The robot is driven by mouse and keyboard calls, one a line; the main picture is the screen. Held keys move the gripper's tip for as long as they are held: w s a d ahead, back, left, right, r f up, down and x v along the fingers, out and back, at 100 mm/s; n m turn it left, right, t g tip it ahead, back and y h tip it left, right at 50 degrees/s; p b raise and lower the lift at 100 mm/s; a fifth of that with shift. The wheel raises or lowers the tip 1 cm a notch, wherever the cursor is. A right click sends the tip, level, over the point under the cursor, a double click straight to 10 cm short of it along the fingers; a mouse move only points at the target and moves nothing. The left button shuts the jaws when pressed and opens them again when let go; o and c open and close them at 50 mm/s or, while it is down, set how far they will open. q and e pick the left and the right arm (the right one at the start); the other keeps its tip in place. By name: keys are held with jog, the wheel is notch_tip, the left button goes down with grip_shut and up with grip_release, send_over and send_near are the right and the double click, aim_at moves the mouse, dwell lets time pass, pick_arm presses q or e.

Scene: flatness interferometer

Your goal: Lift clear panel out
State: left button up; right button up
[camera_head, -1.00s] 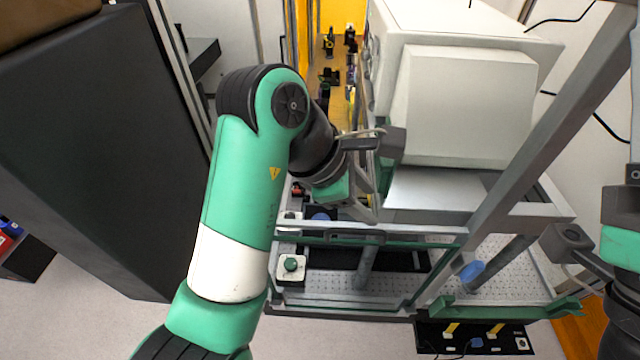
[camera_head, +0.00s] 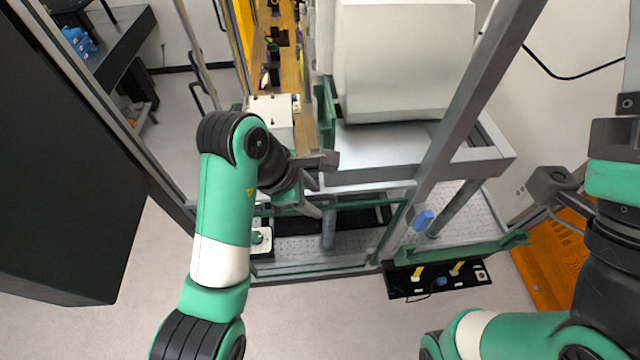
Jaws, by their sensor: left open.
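The clear panel is hard to make out. No sheet with a plain outline shows in the metal frame (camera_head: 458,95), and my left arm covers part of the area. My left gripper (camera_head: 318,206) is open at the front left of the frame, by the upper green-edged rail (camera_head: 365,194). I see nothing between its fingers. My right gripper (camera_head: 535,228) is at the right, by the end of a green bar (camera_head: 465,252). Its fingers are partly hidden, so I cannot tell its opening.
A large white housing (camera_head: 405,60) stands on a grey block inside the frame. A blue part (camera_head: 424,220) is on a post. A black tray (camera_head: 437,281) lies front right. A dark cabinet (camera_head: 70,170) stands left.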

pick_arm(q)
jog(key=shift+f, duration=0.2)
grip_shut()
dwell(1.2)
jog(key=c, duration=0.6)
grip_release()
grip_shut()
jog(key=shift+r, duration=0.3)
